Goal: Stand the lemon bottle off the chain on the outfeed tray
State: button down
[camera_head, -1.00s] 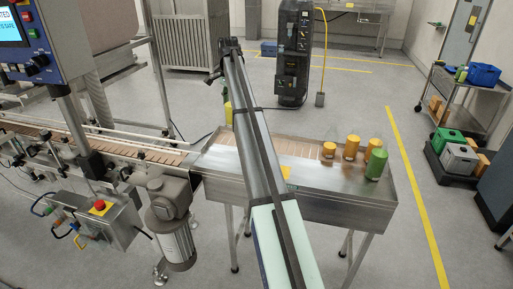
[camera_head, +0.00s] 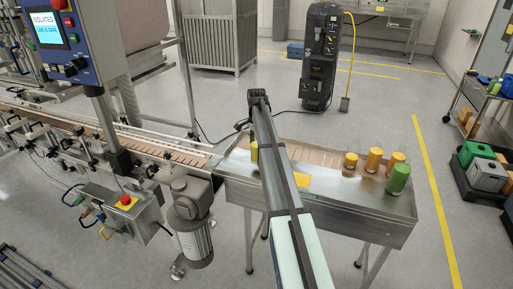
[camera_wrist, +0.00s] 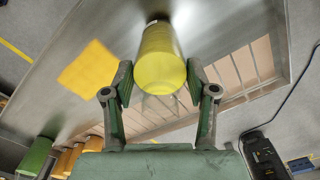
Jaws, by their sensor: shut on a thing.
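The lemon bottle (camera_wrist: 160,58) is yellow and sits between the two fingers of my gripper (camera_wrist: 160,85) in the wrist view. My gripper is shut on it. In the head view a sliver of the bottle (camera_head: 254,151) shows left of my arm, over the left end of the outfeed tray (camera_head: 345,215), and looks upright. A dark shadow lies at its far end in the wrist view; I cannot tell whether its base touches the tray. The chain (camera_head: 165,150) runs up to the tray from the left.
A green bottle (camera_head: 398,178) and orange bottles (camera_head: 374,160) stand at the tray's right end. A yellow patch (camera_wrist: 88,67) marks the metal beside the lemon bottle. A slatted strip (camera_wrist: 235,75) runs along the tray. The tray's middle looks clear.

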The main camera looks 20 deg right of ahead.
aim_at(256, 148)
jog(key=shift+f, duration=1.4)
jog(key=shift+f, duration=0.15)
jog(key=shift+c, duration=1.7)
grip_release()
notch_tip(256, 148, up, 12)
jog(key=shift+r+b, duration=0.2)
jog(key=shift+b, duration=1.05)
